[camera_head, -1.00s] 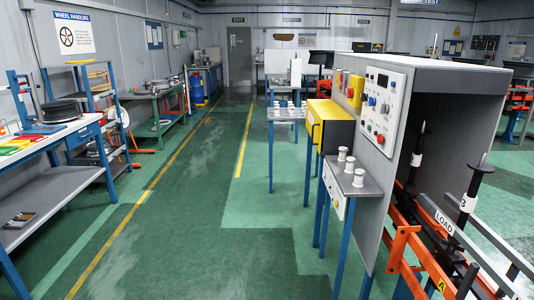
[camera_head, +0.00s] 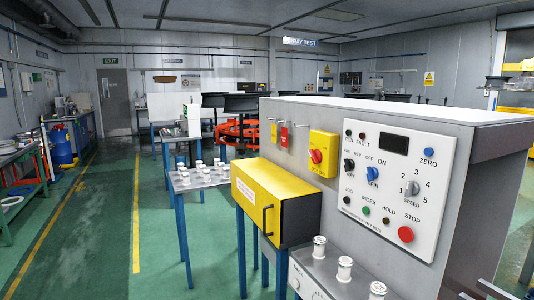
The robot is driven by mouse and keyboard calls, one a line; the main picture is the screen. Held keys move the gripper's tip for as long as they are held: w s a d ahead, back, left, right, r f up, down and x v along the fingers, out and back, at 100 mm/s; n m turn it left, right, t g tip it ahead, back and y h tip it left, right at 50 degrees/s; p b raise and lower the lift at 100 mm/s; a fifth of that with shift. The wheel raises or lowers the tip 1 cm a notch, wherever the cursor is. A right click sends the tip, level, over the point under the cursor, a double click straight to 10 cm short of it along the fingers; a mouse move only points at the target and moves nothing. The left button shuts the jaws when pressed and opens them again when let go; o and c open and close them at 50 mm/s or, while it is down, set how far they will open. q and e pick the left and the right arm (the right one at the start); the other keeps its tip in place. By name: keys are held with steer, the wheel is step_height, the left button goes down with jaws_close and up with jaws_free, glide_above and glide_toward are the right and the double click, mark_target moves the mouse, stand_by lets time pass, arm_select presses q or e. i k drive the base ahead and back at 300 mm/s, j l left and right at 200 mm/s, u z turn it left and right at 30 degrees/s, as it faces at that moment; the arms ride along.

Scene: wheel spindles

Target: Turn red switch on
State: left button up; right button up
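A red rotary switch (camera_head: 316,157) sits on a yellow box (camera_head: 323,143) on the side of the grey cabinet. Its knob looks slightly tilted, but I cannot read its position. To its right, a white control panel (camera_head: 397,185) holds a blue knob (camera_head: 373,174), a black knob (camera_head: 349,165), a grey speed dial (camera_head: 412,188), a blue ZERO button (camera_head: 429,152) and a red STOP button (camera_head: 405,233). "OFF" and "ON" labels stand above the blue knob. Neither of my grippers is in view.
A yellow cabinet (camera_head: 272,195) with a black handle stands below the switch. A grey bench (camera_head: 330,283) with white spools is at the front. A table with several white spools (camera_head: 199,177) stands left of the cabinet. Green floor (camera_head: 110,230) is clear at left.

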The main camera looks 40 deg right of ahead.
mark_target(316, 156)
steer(key=i+z, duration=0.2)
steer(key=i, duration=0.25)
steer(key=i+j+z, duration=0.25)
steer(key=i, duration=0.2)
steer(key=i+j+z, duration=0.2)
steer(key=i, duration=0.2)
steer(key=i+j+z, duration=0.2)
steer(key=i, duration=0.25)
